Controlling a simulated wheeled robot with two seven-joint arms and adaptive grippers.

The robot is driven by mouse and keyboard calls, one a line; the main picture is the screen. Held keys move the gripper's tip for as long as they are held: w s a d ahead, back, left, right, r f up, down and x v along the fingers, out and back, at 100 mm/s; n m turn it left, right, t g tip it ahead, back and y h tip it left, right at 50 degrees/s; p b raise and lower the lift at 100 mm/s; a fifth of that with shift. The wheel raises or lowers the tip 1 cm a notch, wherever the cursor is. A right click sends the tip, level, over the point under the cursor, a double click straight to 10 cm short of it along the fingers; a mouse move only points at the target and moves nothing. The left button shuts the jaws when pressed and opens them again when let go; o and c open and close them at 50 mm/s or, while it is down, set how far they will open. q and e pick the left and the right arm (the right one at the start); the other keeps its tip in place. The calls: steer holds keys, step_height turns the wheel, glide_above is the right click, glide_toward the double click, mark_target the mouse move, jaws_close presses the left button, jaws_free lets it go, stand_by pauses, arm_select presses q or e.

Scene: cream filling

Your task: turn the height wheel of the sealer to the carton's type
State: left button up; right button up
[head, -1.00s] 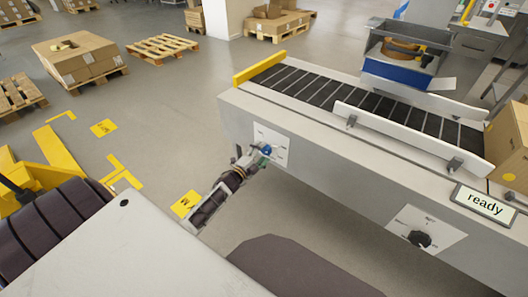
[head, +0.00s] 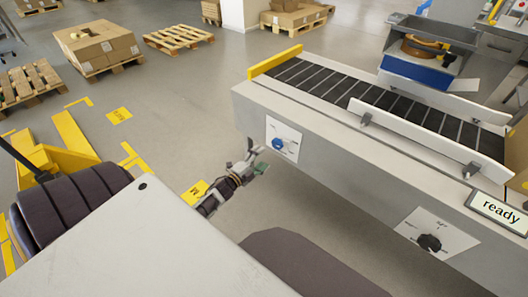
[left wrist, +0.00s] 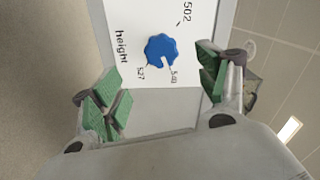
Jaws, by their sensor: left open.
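The blue height wheel (head: 278,143) sits on a white dial plate (head: 290,132) at the left end of the sealer's front face. In the left wrist view the wheel (left wrist: 160,48) shows whole, with its white notch toward a small label that looks like 540. The marks 502 and 527 and the word height are also on the plate. My left gripper (head: 254,160) is open and empty, apart from the wheel, below and left of it. Its green pads spread wide in the left wrist view (left wrist: 164,86). The carton (head: 518,150) is cut off at the right edge.
A second dial with a black knob (head: 430,243) is on the sealer's front, right of the wheel. A sign (head: 497,210) reads ready. The conveyor belt (head: 325,82) runs above. A grey-white surface (head: 150,240) lies in the foreground; open floor is left of the sealer.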

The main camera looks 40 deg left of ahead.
arm_select(q)
steer(key=shift+s, duration=0.55)
stand_by(0.4)
steer(key=s+a+f+n+g+y, duration=0.2)
steer(key=a+f+n+g+y, duration=0.3)
steer(key=a+f+n, duration=0.25)
steer(key=s+d+f+n+g, duration=0.2)
steer(key=s+f+n+g, duration=0.3)
steer(key=f, duration=0.3)
steer(key=s+d+f+g+h, duration=0.1)
steer(key=s+d+f+g, duration=0.1)
steer(key=s+d, duration=0.3)
steer(key=s+d+f+g+h+p, duration=0.1)
steer(key=s+d+f, duration=0.3)
steer(key=d, duration=0.8)
steer(key=s+d+f+n+g+h, duration=0.1)
steer(key=s+d+f+g+h, duration=0.1)
steer(key=s+d, duration=0.6)
steer(key=shift+d+f+g, duration=0.4)
steer(key=shift+d+g, duration=0.1)
steer(key=shift+d, duration=0.15)
arm_select(e)
steer(key=shift+s, duration=0.25)
